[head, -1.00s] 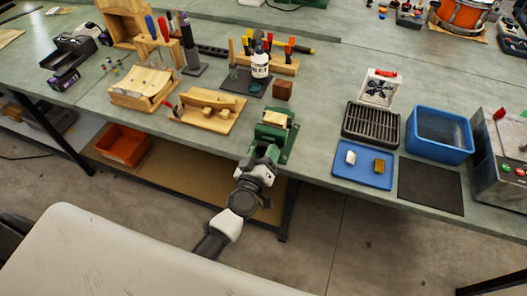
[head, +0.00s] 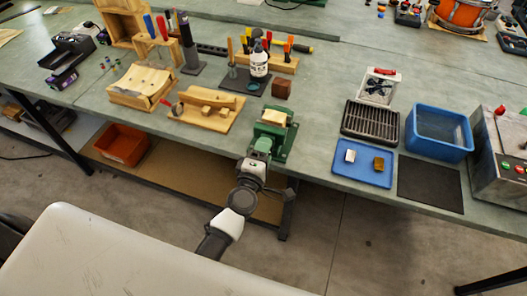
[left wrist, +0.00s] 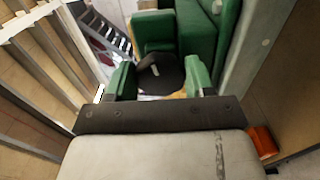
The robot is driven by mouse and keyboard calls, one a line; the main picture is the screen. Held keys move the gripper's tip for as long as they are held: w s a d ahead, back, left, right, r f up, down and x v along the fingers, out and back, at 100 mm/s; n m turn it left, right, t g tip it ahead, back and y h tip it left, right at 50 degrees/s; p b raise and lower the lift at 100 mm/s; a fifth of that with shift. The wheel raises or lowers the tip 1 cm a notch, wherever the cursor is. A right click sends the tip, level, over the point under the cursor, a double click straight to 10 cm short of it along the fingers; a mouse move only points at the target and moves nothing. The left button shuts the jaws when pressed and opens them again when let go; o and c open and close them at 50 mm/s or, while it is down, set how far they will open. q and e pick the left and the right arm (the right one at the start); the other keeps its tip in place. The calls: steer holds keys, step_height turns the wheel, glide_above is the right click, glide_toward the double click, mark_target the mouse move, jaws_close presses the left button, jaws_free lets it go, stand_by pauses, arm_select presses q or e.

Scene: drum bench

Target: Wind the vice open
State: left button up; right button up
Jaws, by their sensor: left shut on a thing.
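The green vice (head: 270,135) is fixed at the front edge of the bench, with a pale wooden block (head: 274,116) at its top. In the left wrist view the green vice body (left wrist: 195,30) fills the top. My left gripper (head: 260,150) is at the front of the vice, reaching in from below. Its two green fingers (left wrist: 160,80) are shut on the vice handle (left wrist: 160,72), a dark rounded part between them. The handle is mostly hidden by the gripper in the head view. My right gripper is not in view.
A blue tray (head: 363,165) with two small blocks, a dark grille (head: 371,123) and a blue bin (head: 438,133) stand right of the vice. A wooden fixture (head: 207,108) and a brown block (head: 281,88) are left and behind. An orange bin (head: 122,145) sits on the lower shelf.

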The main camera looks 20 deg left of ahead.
arm_select(q)
steer(key=n, duration=0.8)
steer(key=n+b, duration=0.1)
steer(key=n, duration=0.3)
steer(key=shift+a+r, duration=0.1)
steer(key=shift+r, duration=0.25)
steer(key=shift+r, duration=0.1)
steer(key=o, duration=0.7)
steer(key=shift+w, duration=0.1)
steer(key=shift+o, duration=1.1)
steer(key=shift+w+f, duration=0.1)
steer(key=shift+f, duration=0.1)
steer(key=s+b, duration=0.2)
steer(key=s, duration=0.9)
steer(key=shift+a+b, duration=0.2)
steer(key=shift+b, duration=0.2)
